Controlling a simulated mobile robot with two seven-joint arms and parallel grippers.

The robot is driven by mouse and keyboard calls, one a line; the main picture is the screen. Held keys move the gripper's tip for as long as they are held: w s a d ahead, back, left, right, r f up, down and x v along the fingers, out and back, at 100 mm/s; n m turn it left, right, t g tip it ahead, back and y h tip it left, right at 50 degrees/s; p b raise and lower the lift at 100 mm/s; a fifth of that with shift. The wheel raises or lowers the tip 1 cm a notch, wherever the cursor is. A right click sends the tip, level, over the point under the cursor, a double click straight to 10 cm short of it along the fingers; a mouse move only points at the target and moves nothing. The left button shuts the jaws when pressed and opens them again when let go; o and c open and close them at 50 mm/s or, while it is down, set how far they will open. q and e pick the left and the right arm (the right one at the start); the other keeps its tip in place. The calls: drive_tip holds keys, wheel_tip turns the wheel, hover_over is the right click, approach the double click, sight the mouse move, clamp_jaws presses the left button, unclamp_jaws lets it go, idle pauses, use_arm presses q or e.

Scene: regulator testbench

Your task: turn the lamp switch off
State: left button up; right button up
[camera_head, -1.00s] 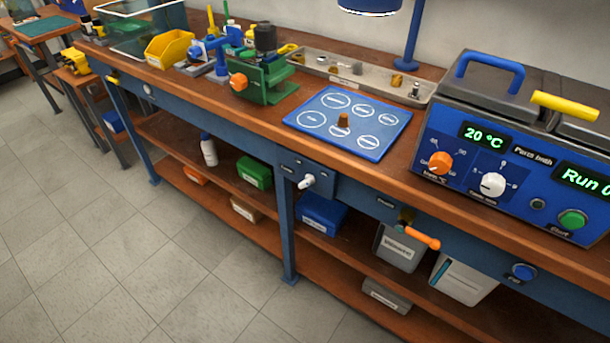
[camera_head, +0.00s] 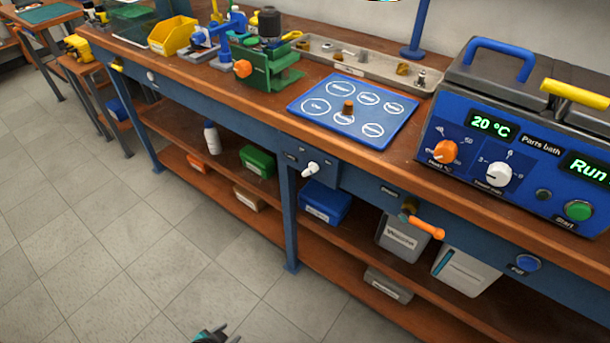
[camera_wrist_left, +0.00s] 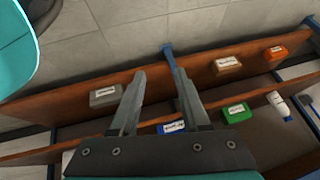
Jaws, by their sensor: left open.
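A white-handled switch (camera_head: 311,169) sits on a small blue panel (camera_head: 295,155) on the bench's front edge; its label is too small to read, so I cannot tell for sure that it is the lamp switch. The lamp's blue post (camera_head: 417,30) stands at the back, its shade almost wholly cut off by the top edge. My left gripper (camera_head: 220,336) shows at the bottom edge, low and in front of the bench, well apart from the switch. In the left wrist view my left gripper (camera_wrist_left: 160,76) is open and empty, with shelves beyond it. My right gripper is not in view.
An orange-handled valve (camera_head: 424,229) and a blue button (camera_head: 527,263) are also on the bench front. The parts bath (camera_head: 530,150) stands at the right on top. The floor in front is clear.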

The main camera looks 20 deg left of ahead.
use_arm(q)
drive_tip(key=w+r+m+t+h, duration=0.25)
drive_tip(key=w+r+t, duration=0.25)
drive_tip(key=w+r, duration=0.7)
drive_tip(key=m+t+h+b, duration=0.1)
drive_tip(key=m+t+h, duration=0.3)
drive_tip(key=m+t, duration=0.15)
approach(307, 174)
drive_tip(key=b+x, duration=0.4)
drive_tip(key=x, duration=0.3)
drive_tip(key=shift+w+f, duration=0.1)
drive_tip(key=shift+w, duration=0.25)
drive_tip(key=shift+x, duration=0.9)
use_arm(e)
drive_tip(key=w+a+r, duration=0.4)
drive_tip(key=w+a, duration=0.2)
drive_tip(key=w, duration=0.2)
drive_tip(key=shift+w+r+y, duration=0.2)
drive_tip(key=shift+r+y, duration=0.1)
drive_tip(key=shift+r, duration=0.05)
use_arm(q)
drive_tip(key=shift+s, duration=0.1)
clamp_jaws()
